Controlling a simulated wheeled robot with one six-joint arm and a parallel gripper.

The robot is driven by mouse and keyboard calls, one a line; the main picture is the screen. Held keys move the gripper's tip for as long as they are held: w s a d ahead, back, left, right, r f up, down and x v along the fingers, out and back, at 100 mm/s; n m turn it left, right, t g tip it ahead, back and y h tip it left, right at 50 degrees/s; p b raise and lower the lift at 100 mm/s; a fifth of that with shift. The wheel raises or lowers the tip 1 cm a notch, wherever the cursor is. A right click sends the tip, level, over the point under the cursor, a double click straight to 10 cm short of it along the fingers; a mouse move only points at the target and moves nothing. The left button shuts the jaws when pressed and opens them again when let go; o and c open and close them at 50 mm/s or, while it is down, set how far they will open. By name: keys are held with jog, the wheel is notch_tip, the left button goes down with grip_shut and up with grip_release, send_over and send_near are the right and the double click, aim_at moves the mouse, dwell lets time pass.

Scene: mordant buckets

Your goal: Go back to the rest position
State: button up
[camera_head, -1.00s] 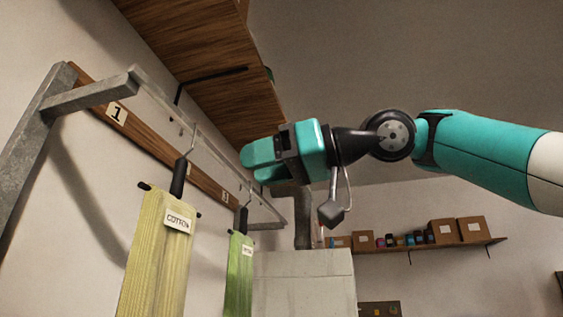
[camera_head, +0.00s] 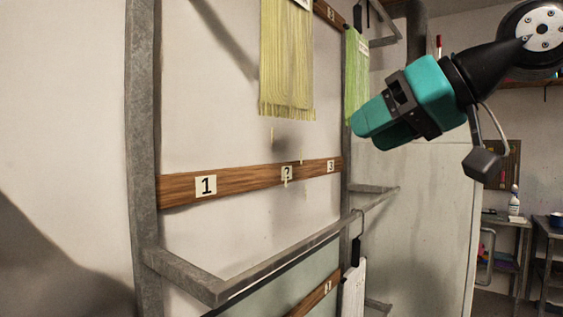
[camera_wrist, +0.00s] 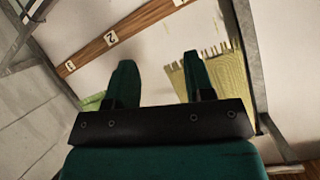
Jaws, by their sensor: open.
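My gripper (camera_head: 378,130) is teal and black and hangs in the air at the upper right of the head view, in front of the rack. Its two fingers stand apart with nothing between them, as the wrist view (camera_wrist: 157,82) shows. A yellow cotton skein (camera_head: 287,60) hangs at the top of the head view, left of my gripper and apart from it. A green skein (camera_head: 356,75) hangs behind, close to the gripper in the picture. In the wrist view the yellow skein (camera_wrist: 232,85) lies beyond the right finger, and the green one (camera_wrist: 94,101) beyond the left.
A metal rack has a wooden number board (camera_head: 250,180) and a lower rail (camera_head: 290,252) sticking out. A white item (camera_head: 354,288) hangs on that rail. A pale cabinet (camera_head: 420,220) stands behind the gripper. Side tables and a spray bottle (camera_head: 514,201) are at the far right.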

jog(key=s+f+g+h+b, duration=0.2)
jog(key=s+f, duration=0.3)
jog(key=f, duration=0.7)
jog(key=s+d+f+g+h+b, duration=0.1)
jog(key=s+f, duration=0.5)
jog(key=f, duration=0.6)
jog(key=s+d+f+g+h+b, duration=0.1)
jog(key=s+f+g, duration=0.4)
jog(key=f, duration=0.7)
jog(key=shift+s+f+n+h+b, duration=0.15)
jog(key=shift+s+n+h+b, duration=0.15)
jog(key=shift+s+h+b, duration=0.6)
jog(key=shift+w, duration=0.3)
jog(key=shift+c, duration=0.5)
jog(key=shift+a, duration=0.1)
